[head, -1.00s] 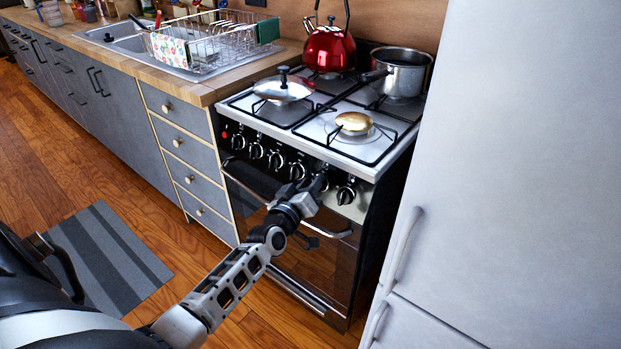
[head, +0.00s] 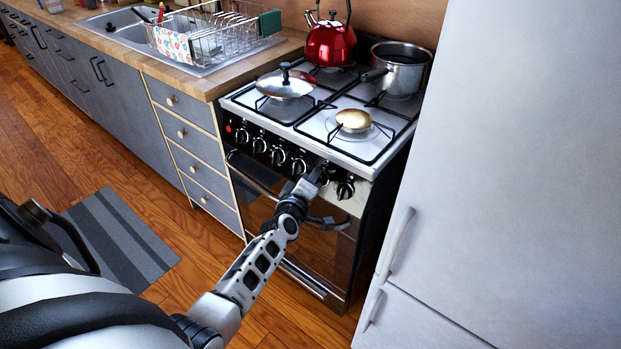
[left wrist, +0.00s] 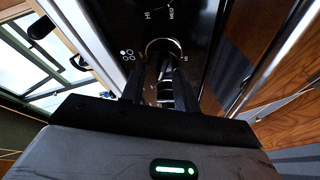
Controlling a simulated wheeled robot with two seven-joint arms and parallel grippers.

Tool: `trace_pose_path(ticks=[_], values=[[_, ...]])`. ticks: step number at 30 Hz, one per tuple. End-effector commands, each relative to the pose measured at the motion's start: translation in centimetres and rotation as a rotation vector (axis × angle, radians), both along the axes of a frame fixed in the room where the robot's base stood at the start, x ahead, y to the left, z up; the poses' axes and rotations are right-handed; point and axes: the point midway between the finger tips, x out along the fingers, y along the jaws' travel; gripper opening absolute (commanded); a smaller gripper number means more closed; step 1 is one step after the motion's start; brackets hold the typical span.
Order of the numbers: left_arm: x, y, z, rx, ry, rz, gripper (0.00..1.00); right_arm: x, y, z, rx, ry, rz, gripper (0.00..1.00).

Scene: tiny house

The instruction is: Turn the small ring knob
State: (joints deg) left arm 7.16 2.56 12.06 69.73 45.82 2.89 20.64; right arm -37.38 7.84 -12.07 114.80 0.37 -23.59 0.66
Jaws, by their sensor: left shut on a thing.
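The stove front (head: 360,205) carries a row of black and silver knobs. The knob (left wrist: 163,47) held by my left gripper is second from the right in the row, with a pale ring around its base in the left wrist view. My left gripper (head: 317,177) reaches the panel there, its fingers (left wrist: 163,75) on either side of the knob and shut on it. In the head view the gripper mostly covers this knob. The rightmost knob (head: 345,189) and another knob (head: 298,166) stand free beside it. My right gripper is not in view.
The oven handle (head: 330,222) lies just below my left gripper. A pot (head: 402,70), a red kettle (head: 331,45) and a lid (head: 284,86) stand on the stove top. The white fridge (head: 500,150) closes off the right side.

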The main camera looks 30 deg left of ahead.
Motion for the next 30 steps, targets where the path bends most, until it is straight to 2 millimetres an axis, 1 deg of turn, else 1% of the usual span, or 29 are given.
trace_pose_path(ticks=[11,12,13,14,23,26,29,30], values=[[0.0,0.0,-0.1,-0.004,0.001,0.001,0.08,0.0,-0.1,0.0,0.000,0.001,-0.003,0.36],[0.0,0.0,-0.1,-0.003,0.001,0.000,0.39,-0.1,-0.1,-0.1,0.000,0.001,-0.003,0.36],[0.0,0.0,-0.1,-0.003,0.001,0.000,0.48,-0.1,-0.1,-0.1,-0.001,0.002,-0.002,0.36],[0.0,0.0,-0.1,-0.003,0.001,0.000,0.52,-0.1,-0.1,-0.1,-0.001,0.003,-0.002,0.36],[-0.1,0.0,0.0,-0.002,0.002,0.000,0.52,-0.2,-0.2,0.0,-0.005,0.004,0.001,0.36],[-0.9,-0.2,0.3,-0.002,0.003,0.000,0.52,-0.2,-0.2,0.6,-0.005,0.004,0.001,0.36],[-2.4,-0.6,0.8,-0.001,0.004,0.000,0.52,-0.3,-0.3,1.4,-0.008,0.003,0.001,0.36],[-3.2,-0.8,1.0,-0.002,0.004,0.000,0.52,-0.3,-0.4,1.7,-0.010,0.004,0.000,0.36]])
